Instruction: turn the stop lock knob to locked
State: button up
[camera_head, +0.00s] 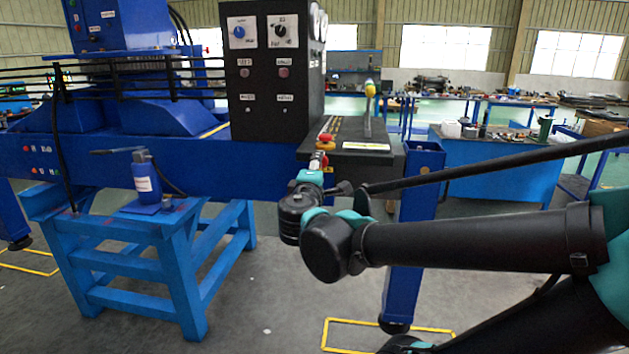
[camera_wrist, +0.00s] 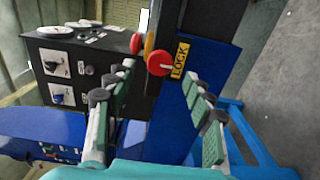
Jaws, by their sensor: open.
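The stop lock knob, a round red knob (camera_wrist: 160,62), shows in the wrist view beside a yellow LOCK label (camera_wrist: 180,60). It sits on the end face of a black control box, past and between my fingertips. My gripper (camera_wrist: 160,77) is open, with one finger to the left of the knob and one to the right. No contact with the knob can be made out. In the head view my gripper (camera_head: 318,168) is at the front of the black console (camera_head: 362,150), and it partly hides the knob there. The knob's turn position cannot be read.
A red and yellow mushroom button (camera_head: 325,138) sits on the console top, close to my gripper. A lever (camera_head: 369,105) with a yellow knob stands upright behind it. A black panel (camera_head: 272,85) with dials rises to the left. A blue pump (camera_head: 145,178) stands on a blue stand (camera_head: 150,232).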

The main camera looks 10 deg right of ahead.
jog(key=v, duration=0.7)
jog(key=shift+s, duration=0.25)
jog(key=s+d+f+m+g, duration=0.1)
jog(key=d+f+m+g, duration=0.35)
jog(key=f, duration=0.55)
jog(key=s+d+f+m+g, duration=0.2)
jog(key=d+f+m+g, duration=0.15)
jog(key=d+f, duration=0.4)
jog(key=s+a+f+m+g+y, duration=0.2)
jog(key=s+f+m, duration=0.1)
jog(key=f, duration=0.4)
jog(key=s+a+f+m+g+y, duration=0.1)
jog(key=s+f+m+g+y, duration=0.2)
jog(key=f, duration=0.4)
jog(key=shift+a+f+y, duration=0.2)
jog(key=shift+a+y, duration=0.1)
jog(key=shift+a, duration=0.05)
